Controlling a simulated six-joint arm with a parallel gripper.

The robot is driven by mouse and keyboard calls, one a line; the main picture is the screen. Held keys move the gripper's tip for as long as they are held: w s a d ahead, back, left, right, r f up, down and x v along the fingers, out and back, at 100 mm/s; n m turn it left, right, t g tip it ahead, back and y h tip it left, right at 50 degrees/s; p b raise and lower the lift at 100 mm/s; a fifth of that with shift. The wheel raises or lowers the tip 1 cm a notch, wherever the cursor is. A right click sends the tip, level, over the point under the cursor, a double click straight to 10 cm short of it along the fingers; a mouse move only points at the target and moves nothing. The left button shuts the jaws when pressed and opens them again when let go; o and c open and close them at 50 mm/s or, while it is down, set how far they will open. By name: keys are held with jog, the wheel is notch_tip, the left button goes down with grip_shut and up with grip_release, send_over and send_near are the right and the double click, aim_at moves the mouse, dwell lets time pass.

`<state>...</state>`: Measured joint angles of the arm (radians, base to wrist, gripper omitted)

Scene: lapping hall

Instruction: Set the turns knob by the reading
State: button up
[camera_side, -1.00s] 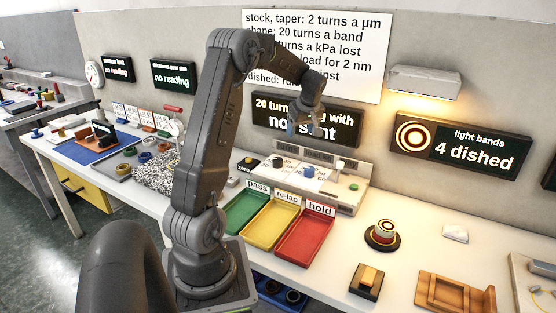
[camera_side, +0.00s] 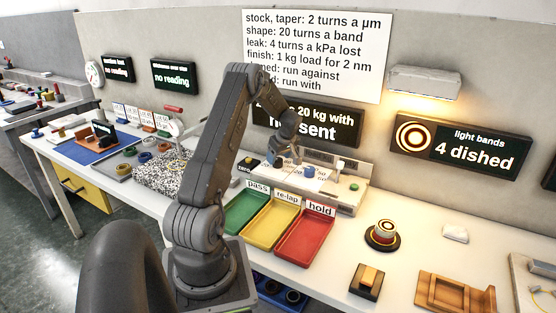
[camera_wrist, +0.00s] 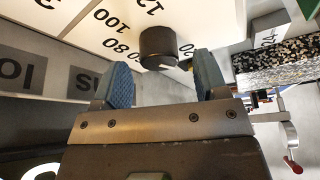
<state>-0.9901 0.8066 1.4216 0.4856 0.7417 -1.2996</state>
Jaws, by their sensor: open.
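The light bands display (camera_side: 466,147) reads "4 dished". The wall chart (camera_side: 316,50) says shape is 20 turns a band; its lowest lines are partly covered by my arm. A dark round knob (camera_wrist: 158,46) stands on a white dial with 80, 100 and a partly cut number in the wrist view. My gripper (camera_wrist: 152,82) is open, its blue fingertips either side of the knob's near end, not closed on it. In the side view my gripper (camera_side: 285,160) is low over the console's left part, hiding that knob. A blue knob (camera_side: 309,172) stands to its right.
A partly hidden display (camera_side: 330,127) shows "20 kg with" and "sent". The console has a white-topped lever (camera_side: 340,165). Green (camera_side: 246,213), yellow (camera_side: 270,222) and red (camera_side: 305,233) trays stand in front. A banded round part (camera_side: 385,231) is at right.

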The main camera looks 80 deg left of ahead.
jog(key=shift+x, duration=0.95)
jog(key=c, duration=0.9)
